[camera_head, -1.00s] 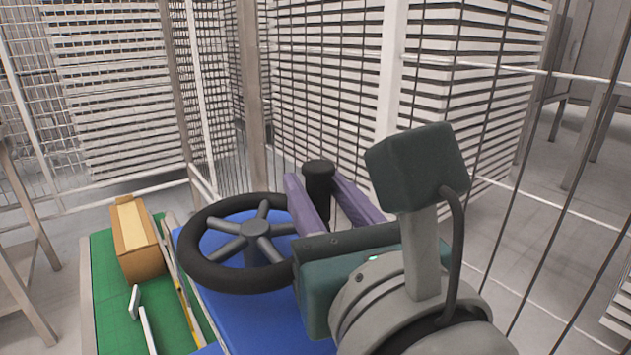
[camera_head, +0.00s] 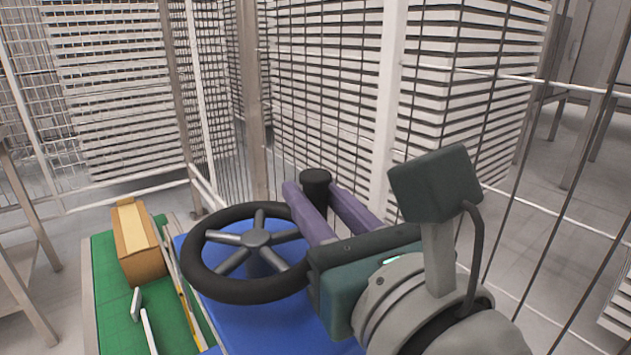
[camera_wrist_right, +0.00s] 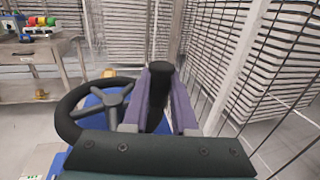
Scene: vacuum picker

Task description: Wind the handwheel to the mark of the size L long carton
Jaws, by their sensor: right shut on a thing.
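The black handwheel (camera_head: 211,282) with grey spokes lies flat above a blue surface; it also shows in the right wrist view (camera_wrist_right: 66,116). Its upright black knob (camera_head: 315,183) stands at the right side of the rim. My right gripper (camera_head: 313,190) has its two purple fingers on either side of this knob and is shut on it; the wrist view shows the knob (camera_wrist_right: 160,76) between the fingers. A brown carton (camera_head: 141,262) lies on the green surface left of the wheel. A yellow strip (camera_head: 187,309) runs between carton and wheel; I cannot read any marks. My left gripper is not in view.
A green surface (camera_head: 112,305) with small white pieces (camera_head: 136,303) is at the left of the blue surface (camera_head: 255,328). Wire mesh fencing and a post (camera_head: 391,95) stand close behind and right of the wheel. A bench with coloured items (camera_wrist_right: 40,28) is farther off.

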